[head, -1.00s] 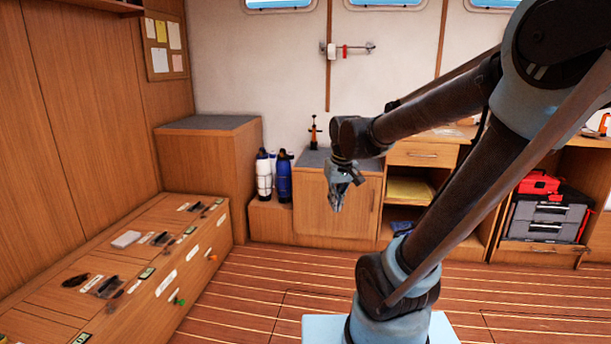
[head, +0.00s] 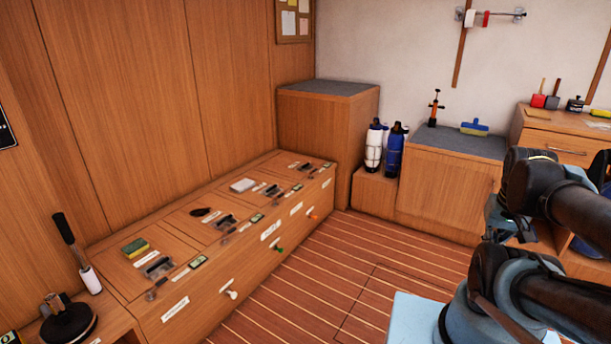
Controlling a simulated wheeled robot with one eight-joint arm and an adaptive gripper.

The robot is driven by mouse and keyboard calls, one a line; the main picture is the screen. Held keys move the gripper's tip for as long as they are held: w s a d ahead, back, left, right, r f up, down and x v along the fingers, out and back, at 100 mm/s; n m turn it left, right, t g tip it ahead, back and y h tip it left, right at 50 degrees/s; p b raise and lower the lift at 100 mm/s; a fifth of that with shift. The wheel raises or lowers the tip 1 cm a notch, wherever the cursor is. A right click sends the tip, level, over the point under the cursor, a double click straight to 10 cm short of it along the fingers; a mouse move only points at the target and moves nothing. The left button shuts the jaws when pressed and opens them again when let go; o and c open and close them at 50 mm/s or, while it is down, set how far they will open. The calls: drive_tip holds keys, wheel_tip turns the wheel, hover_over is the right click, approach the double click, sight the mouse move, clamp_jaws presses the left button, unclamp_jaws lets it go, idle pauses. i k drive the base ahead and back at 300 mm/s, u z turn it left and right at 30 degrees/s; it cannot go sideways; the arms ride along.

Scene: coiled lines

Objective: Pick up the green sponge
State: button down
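A green sponge (head: 135,246) with a yellow layer lies on top of the long low wooden bench at the left, near its front left end. My gripper (head: 490,230) hangs at the right of the head view, in front of the cabinets. It is far from the sponge, across the open floor. My gripper is small and partly hidden by my arm, so I cannot tell whether its fingers are open or shut.
The bench (head: 205,252) carries a white block (head: 243,185), a dark oval item (head: 201,212) and recessed latches. Knobs jut from its front. A black-handled tool (head: 76,250) stands left of the sponge. Bottles (head: 393,152) stand at the back. The striped floor (head: 330,275) is clear.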

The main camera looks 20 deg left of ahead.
sight(136, 247)
drive_tip(key=u, duration=2.5)
